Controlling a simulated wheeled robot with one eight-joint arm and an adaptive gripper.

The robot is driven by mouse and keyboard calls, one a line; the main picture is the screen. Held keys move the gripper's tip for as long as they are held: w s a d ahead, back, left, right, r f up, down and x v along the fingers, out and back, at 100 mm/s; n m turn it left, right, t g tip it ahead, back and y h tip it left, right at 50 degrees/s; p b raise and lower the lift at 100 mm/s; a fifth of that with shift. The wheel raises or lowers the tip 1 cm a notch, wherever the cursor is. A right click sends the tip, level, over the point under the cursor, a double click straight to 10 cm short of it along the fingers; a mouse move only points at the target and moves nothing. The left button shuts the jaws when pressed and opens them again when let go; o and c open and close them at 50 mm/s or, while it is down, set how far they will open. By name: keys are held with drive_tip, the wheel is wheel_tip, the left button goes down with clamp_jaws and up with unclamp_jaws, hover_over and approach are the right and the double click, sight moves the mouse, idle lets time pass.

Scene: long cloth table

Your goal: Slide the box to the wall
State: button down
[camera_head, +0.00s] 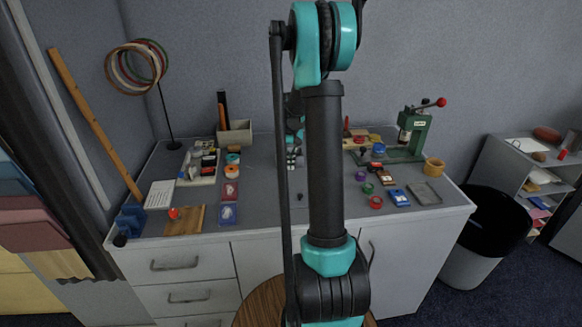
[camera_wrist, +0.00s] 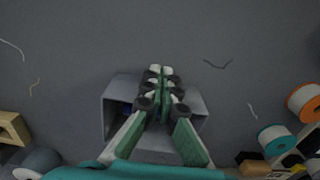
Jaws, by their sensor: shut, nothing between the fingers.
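A grey open box (camera_wrist: 192,103) stands on the grey surface at the middle of the wrist view, with a small blue patch inside. My gripper (camera_wrist: 157,74) is shut and empty. Its fingers cross in front of the box and cover its middle; I cannot tell whether they touch it. In the head view my gripper (camera_head: 292,158) is low over the tabletop, mostly hidden behind my arm, and I do not make out this box there. The grey wall (camera_head: 210,60) rises behind the table (camera_head: 265,205).
A beige container (camera_head: 236,134) stands at the back left. An orange spool (camera_wrist: 305,102) and a teal spool (camera_wrist: 275,139) are at right in the wrist view, a wooden block (camera_wrist: 12,128) at left. A green press (camera_head: 414,130) and several small items stand at the table's right.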

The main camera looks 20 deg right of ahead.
drive_tip(key=shift+w+d, duration=0.25)
drive_tip(key=shift+w, duration=0.9)
drive_tip(key=shift+w+d, duration=0.3)
drive_tip(key=shift+w, duration=0.85)
drive_tip(key=shift+w+d, duration=0.25)
drive_tip(key=shift+w, duration=0.9)
drive_tip(key=shift+w, duration=0.1)
drive_tip(key=shift+w+d, duration=0.3)
drive_tip(key=shift+w, duration=0.85)
drive_tip(key=shift+w+d, duration=0.25)
drive_tip(key=shift+w, duration=0.85)
drive_tip(key=shift+w+d, duration=0.3)
drive_tip(key=shift+w, duration=0.85)
drive_tip(key=shift+w+d, duration=0.2)
drive_tip(key=shift+w, duration=0.7)
drive_tip(key=shift+w+d, duration=0.2)
drive_tip(key=shift+w, duration=0.75)
drive_tip(key=shift+w+d, duration=0.2)
drive_tip(key=shift+w, duration=0.7)
drive_tip(key=shift+s+a, duration=0.2)
drive_tip(key=shift+s, duration=0.8)
wheel_tip(320, 180, up, 9)
